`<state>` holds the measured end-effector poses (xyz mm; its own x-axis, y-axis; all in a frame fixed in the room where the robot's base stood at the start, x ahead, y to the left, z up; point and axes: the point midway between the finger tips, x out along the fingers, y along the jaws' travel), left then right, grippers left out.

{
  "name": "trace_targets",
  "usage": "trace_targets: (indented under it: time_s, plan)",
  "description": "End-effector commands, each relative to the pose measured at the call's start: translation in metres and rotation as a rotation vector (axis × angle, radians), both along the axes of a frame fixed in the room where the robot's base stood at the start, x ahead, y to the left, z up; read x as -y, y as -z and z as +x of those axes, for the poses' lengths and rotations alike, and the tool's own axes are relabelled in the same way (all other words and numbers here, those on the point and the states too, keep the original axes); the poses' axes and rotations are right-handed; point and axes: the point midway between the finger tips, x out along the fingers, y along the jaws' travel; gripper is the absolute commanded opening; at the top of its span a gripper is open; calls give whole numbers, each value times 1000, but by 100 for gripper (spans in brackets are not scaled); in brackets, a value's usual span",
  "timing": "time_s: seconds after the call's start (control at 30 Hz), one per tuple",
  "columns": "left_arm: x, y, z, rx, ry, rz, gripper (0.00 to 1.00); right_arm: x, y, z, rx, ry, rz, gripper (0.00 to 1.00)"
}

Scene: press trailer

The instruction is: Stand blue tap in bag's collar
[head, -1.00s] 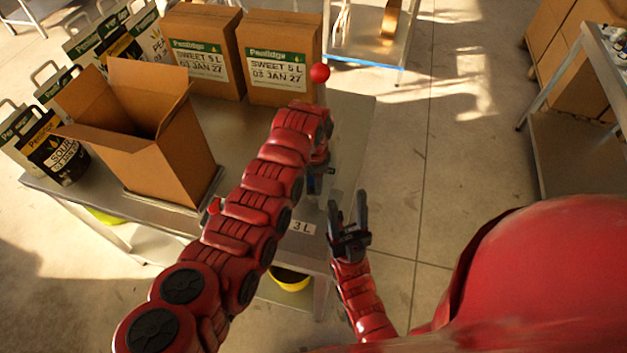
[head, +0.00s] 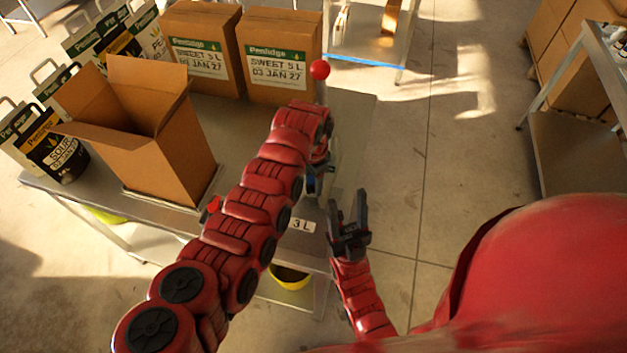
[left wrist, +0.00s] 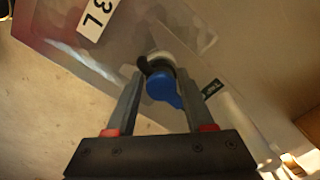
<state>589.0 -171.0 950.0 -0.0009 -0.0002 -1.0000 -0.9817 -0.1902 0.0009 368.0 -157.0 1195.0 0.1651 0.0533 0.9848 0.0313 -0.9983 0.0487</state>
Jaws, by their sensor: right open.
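The blue tap (left wrist: 163,88), with a black and a white part at its far end, sits between the fingertips of my left gripper (left wrist: 161,78) in the left wrist view. The fingers lie close on both sides and appear shut on it. In the head view only a bit of blue (head: 314,185) shows below my left wrist; my arm hides most of that spot. A clear, shiny sheet (left wrist: 125,45), perhaps the bag, lies beyond the tap; I cannot make out its collar. My right gripper (head: 348,218) is open and empty beside the table's right edge.
The metal table (head: 345,130) holds an open carton (head: 165,150), two closed cartons (head: 205,60) (head: 285,60), and a red-knobbed lever (head: 320,71). Printed bags (head: 60,150) stand at left. A "3 L" label (head: 302,225) marks the front edge.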

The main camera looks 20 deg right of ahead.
Motion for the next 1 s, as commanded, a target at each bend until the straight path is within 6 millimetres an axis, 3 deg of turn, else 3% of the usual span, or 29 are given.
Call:
trace_targets:
  time_s: [0.03, 0.13, 0.53, 0.8, 1.0]
  plan:
    - [0, 0, 0, 0, 0, 1, 65, 0, 0, 0, 0, 0, 0, 50]
    - [0, 0, 0, 0, 0, 1, 80, 0, 0, 0, 0, 0, 0, 50]
    - [1, -5, 1, 3, 0, -1, 80, 0, 5, 0, 0, 0, 0, 50]
    - [1, -46, 2, 6, -1, -4, 80, 0, 28, 0, 0, 0, 0, 50]
    - [0, -70, 1, 1, 0, -1, 80, 0, 32, 0, 0, 0, 0, 50]
